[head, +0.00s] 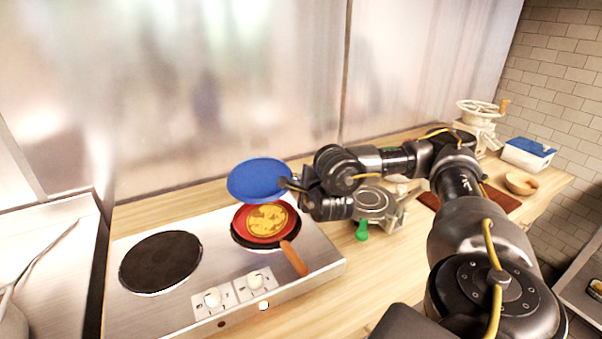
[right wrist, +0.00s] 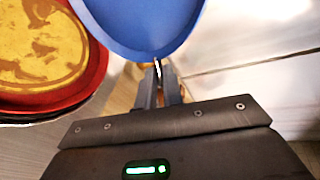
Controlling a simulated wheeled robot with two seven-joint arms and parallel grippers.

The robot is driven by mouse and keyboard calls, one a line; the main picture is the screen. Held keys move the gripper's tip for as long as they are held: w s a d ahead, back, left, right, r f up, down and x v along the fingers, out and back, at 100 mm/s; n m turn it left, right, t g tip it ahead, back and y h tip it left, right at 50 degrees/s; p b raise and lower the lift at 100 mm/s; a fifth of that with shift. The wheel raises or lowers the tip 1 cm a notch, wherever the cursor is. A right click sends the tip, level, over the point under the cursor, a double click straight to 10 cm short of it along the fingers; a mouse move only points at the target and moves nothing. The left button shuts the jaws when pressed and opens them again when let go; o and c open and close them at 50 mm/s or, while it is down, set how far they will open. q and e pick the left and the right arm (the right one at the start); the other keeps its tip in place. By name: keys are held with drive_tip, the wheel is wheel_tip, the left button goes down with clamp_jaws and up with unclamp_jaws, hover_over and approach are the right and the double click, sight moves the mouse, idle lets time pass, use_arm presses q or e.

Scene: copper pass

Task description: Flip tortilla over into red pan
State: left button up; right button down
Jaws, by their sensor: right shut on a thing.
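The red pan (head: 241,225) sits on the right burner of the steel stove, with its orange-brown handle toward the front right. The yellow, brown-patched tortilla (head: 267,219) lies in it; the right wrist view shows the tortilla (right wrist: 35,42) and the red pan (right wrist: 97,72) at left. My right gripper (head: 289,184) is shut on the edge or handle of a round blue pan or plate (head: 257,180), held above and behind the red pan. The blue piece (right wrist: 145,20) spreads beyond the fingers in the right wrist view. My left gripper is not in view.
The stove (head: 190,310) has an empty dark left burner (head: 160,262) and front knobs. Right of it stand a metal press (head: 374,203) with a green knob, a wooden bowl (head: 521,183), a blue-topped box (head: 528,152) and a hand-wheel device (head: 480,112). A metal wall rises behind.

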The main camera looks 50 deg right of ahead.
use_arm(q)
drive_tip(key=shift+b, duration=0.35)
use_arm(e)
drive_tip(key=shift+s+a+f+t+h, duration=0.3)
drive_tip(key=shift+s+t, duration=0.1)
drive_tip(key=shift+t, duration=0.15)
drive_tip(key=shift+s+a+f+t+h, duration=0.15)
drive_tip(key=shift+s+t+h, duration=0.2)
drive_tip(key=shift+t, duration=0.2)
use_arm(q)
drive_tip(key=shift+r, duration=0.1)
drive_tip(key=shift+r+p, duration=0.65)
drive_tip(key=shift+p, duration=0.05)
use_arm(e)
wheel_tip(320, 180, up, 6)
drive_tip(key=w+d, duration=0.1)
drive_tip(key=shift+w, duration=0.25)
drive_tip(key=shift+d+r, duration=0.1)
